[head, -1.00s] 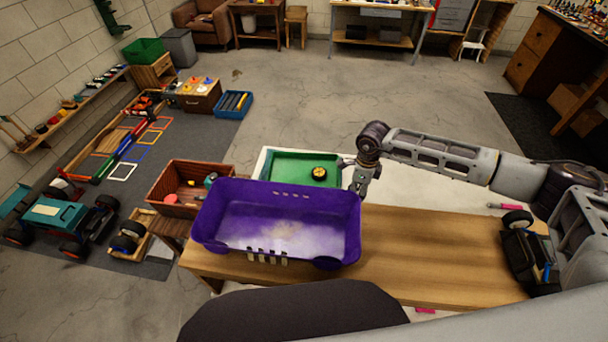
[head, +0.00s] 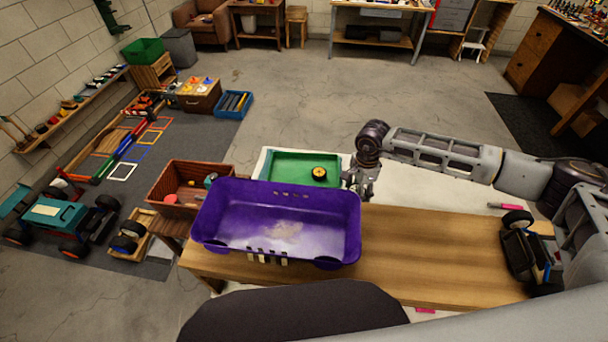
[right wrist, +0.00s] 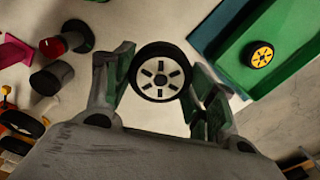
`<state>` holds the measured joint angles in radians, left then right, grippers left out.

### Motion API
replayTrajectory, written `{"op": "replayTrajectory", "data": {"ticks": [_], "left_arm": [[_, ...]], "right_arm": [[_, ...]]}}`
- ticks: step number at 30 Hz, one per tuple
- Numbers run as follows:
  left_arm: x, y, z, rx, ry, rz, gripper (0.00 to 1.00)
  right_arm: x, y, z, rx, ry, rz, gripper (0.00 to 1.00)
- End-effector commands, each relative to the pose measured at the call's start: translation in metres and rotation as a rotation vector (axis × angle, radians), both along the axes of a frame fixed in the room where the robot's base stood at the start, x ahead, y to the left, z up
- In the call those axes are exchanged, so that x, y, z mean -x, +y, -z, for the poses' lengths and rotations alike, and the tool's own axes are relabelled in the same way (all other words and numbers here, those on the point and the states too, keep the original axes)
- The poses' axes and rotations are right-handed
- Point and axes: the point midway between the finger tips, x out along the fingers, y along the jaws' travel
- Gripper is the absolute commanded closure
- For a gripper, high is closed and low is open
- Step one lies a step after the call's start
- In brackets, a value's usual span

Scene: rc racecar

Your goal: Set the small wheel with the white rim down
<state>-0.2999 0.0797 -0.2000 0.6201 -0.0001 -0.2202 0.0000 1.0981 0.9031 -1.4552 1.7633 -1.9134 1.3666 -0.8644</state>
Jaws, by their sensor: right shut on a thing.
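The small wheel with the white rim (right wrist: 160,73) shows in the right wrist view, its spoked face toward the camera and a black tyre around it. My right gripper (right wrist: 160,66) is shut on it, with one finger at each side of the tyre. In the head view my right gripper (head: 360,186) points down beyond the table's far edge, just right of the green tray (head: 279,177). I cannot make out the wheel in the head view. My left gripper is not in view.
A yellow-rimmed wheel (head: 319,173) lies in the green tray. A purple bin (head: 351,222) stands on the wooden table (head: 420,262). A small black chassis (head: 527,255) sits at the table's right end. The table's middle right is clear.

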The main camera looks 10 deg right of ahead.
Motion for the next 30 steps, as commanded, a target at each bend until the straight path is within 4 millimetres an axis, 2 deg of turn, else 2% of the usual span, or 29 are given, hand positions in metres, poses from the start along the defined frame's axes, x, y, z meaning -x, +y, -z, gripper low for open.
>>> {"op": "replayTrajectory", "data": {"ticks": [30], "left_arm": [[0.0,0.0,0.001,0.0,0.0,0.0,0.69]], "right_arm": [[0.013,0.007,-0.011,0.005,0.001,-0.648,0.66]]}}
